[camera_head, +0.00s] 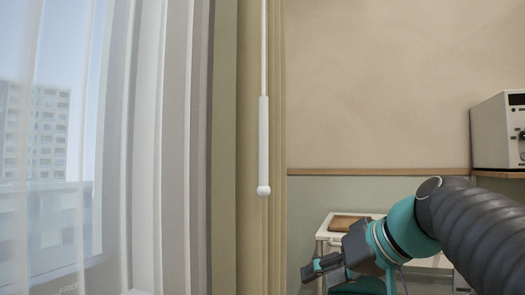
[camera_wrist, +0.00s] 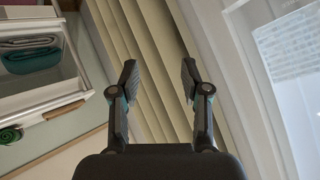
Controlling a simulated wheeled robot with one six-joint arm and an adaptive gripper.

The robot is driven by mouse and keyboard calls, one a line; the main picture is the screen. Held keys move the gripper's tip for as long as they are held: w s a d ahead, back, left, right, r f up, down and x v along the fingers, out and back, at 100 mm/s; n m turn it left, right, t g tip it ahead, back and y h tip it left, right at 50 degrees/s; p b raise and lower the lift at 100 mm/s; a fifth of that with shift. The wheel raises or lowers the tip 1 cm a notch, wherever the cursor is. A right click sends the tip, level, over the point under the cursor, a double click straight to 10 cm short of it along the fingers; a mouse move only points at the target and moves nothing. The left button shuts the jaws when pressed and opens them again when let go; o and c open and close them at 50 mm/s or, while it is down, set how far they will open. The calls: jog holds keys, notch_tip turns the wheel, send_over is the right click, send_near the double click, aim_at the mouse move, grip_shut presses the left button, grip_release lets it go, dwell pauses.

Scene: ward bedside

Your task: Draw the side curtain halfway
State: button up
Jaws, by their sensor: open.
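The side curtain is a beige pleated drape (camera_head: 249,120) hanging at the right edge of the window in the head view. In the wrist view its folds (camera_wrist: 145,30) run diagonally behind the fingers. A white wand (camera_head: 263,140) with a round knob at its lower end hangs in front of the drape. My gripper (camera_head: 316,268) is at the lower right of the wand, apart from it. In the wrist view my gripper (camera_wrist: 158,80) has its two fingers spread with nothing between them. The wand does not show clearly in the wrist view.
A sheer white curtain (camera_head: 145,150) covers the window at the left. A white cart (camera_head: 327,232) with a brown item on top stands behind my gripper. A white device (camera_head: 495,135) sits at the right wall. An open drawer (camera_wrist: 35,90) with folded cloths shows in the wrist view.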

jog(key=w+d+r+n+t+y, duration=0.1)
jog(key=w+r+n+y, duration=0.3)
jog(key=r, duration=0.8)
jog(key=w+r+n+y, duration=0.1)
jog(key=r+n+y, duration=0.35)
jog(key=r, duration=0.85)
jog(key=p+x, duration=0.1)
jog(key=x, duration=1.2)
jog(key=shift+w, duration=0.3)
jog(key=shift+a+n, duration=0.1)
jog(key=shift+n, duration=0.15)
grip_shut()
